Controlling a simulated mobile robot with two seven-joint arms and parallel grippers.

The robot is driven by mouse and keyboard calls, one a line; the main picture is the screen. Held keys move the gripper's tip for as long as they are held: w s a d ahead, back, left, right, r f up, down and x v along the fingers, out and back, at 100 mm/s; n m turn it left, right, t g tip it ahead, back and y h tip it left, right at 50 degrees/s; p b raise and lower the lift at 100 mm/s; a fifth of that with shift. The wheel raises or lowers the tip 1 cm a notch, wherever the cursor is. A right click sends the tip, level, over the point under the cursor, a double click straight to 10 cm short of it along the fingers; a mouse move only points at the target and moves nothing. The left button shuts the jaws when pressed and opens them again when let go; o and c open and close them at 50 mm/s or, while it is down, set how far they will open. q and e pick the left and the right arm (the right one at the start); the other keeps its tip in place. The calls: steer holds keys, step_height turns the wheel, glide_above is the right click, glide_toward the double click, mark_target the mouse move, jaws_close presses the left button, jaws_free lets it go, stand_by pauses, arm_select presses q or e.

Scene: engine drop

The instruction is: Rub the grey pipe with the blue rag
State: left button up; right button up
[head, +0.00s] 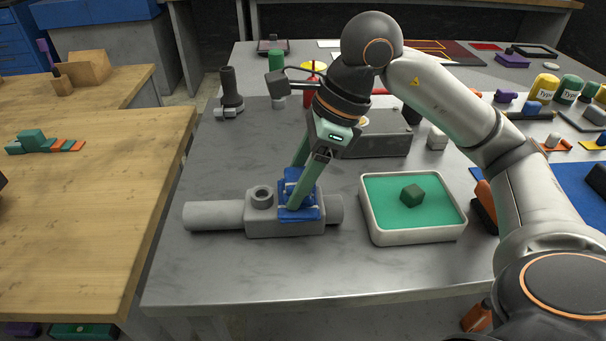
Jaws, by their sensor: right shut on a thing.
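The grey pipe (213,215) lies across the front of the grey table, with a block-shaped middle part that has a round port on top. The blue rag (299,213) rests against the right part of that block. My right gripper (296,197) is shut on the rag, its green fingers pointing down onto it. The fingers and rag hide part of the block. My left gripper is not in view.
A white tray (418,237) with a green inside and a dark green cube (412,195) stands right of the pipe. A grey box (376,146) is behind. Bottles and small parts crowd the right. A wooden bench (85,220) stands left. The table's front strip is clear.

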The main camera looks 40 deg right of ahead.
steer(key=shift+d+f, duration=0.1)
steer(key=shift+s+d+b, duration=0.35)
steer(key=shift+d+b, duration=0.05)
steer(key=shift+d, duration=0.15)
steer(key=shift+s+d+b, duration=0.35)
steer(key=shift+d+b, duration=0.05)
steer(key=shift+d, duration=0.15)
steer(key=shift+a, duration=0.1)
steer(key=shift+w+a+r+p, duration=0.25)
steer(key=shift+a+p, duration=0.1)
steer(key=shift+p, duration=0.15)
steer(key=shift+w+a+f+p, duration=0.25)
steer(key=shift+w+a, duration=0.2)
steer(key=shift+a, duration=0.3)
steer(key=shift+r, duration=0.1)
